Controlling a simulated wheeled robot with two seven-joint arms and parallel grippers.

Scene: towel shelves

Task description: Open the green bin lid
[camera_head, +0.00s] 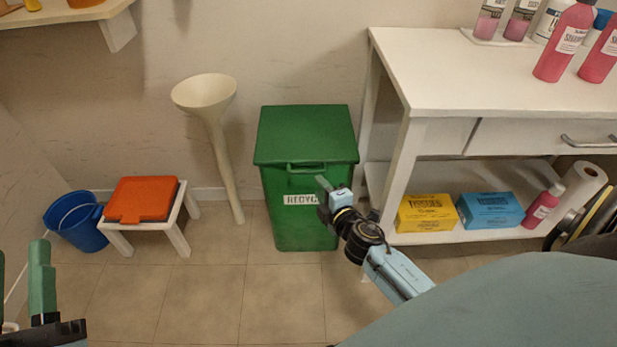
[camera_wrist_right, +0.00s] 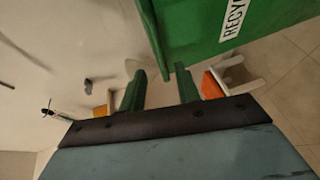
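The green recycling bin (camera_head: 285,215) stands against the wall in the head view, with its lid (camera_head: 305,133) closed. A handle (camera_head: 305,169) sits at the lid's front edge. My right gripper (camera_head: 322,186) is in front of the bin, just below and right of the handle. In the right wrist view its two green fingers (camera_wrist_right: 159,78) are apart with nothing between them, and the bin (camera_wrist_right: 205,35) is beyond them at the upper right. I cannot tell whether a finger touches the bin. My left gripper (camera_head: 22,268) is at the lower left, fingers apart, empty.
A white shelf table (camera_head: 480,85) with bottles and tissue boxes stands close to the bin's right. A tall cream funnel-shaped stand (camera_head: 215,130), a stool (camera_head: 118,226) with an orange item (camera_head: 142,199) and a blue bucket (camera_head: 75,222) are left. Floor before the bin is clear.

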